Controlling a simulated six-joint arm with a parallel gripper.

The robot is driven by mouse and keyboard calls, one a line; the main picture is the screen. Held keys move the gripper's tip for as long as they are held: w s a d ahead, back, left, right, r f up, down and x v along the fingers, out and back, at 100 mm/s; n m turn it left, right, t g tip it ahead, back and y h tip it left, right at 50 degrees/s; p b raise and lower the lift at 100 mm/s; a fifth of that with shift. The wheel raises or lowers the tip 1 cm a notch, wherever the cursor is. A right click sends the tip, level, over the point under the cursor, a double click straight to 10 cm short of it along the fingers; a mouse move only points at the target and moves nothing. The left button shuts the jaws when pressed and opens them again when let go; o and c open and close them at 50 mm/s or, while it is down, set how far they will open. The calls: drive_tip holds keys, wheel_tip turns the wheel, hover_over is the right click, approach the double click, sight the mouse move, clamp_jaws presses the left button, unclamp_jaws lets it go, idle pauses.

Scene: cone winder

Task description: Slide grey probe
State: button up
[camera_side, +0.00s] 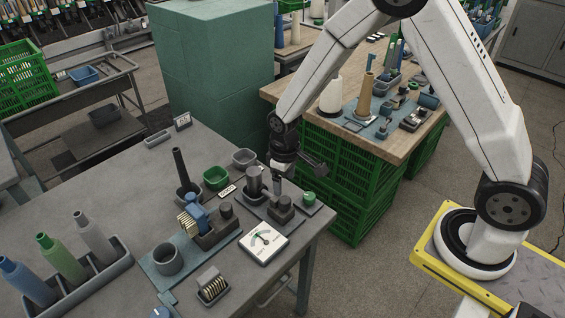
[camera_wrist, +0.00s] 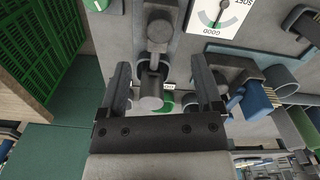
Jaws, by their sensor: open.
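The grey probe appears to be the dark grey block with an upright post (camera_side: 283,208) on a flat plate near the table's right edge. In the wrist view it shows at the top centre (camera_wrist: 158,30). A grey metal cylinder (camera_side: 254,180) stands at the plate's other end. It shows between my fingers in the wrist view (camera_wrist: 151,98), with a clear gap on both sides. My gripper (camera_wrist: 161,72) is open and empty. In the side view it hangs above the plate, its fingertips hard to make out against the grey parts.
A white dial card (camera_side: 263,243) lies beside the plate. A green knob (camera_side: 308,197) is at its right. A green bowl (camera_side: 216,178), a grey bowl (camera_side: 244,158) and a blue clamp device (camera_side: 197,217) stand to the left. Green crates (camera_side: 340,190) stand beyond the table edge.

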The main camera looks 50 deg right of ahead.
sight(284, 199)
drive_tip(key=shift+f, duration=0.1)
drive_tip(key=shift+f, duration=3.8)
clamp_jaws()
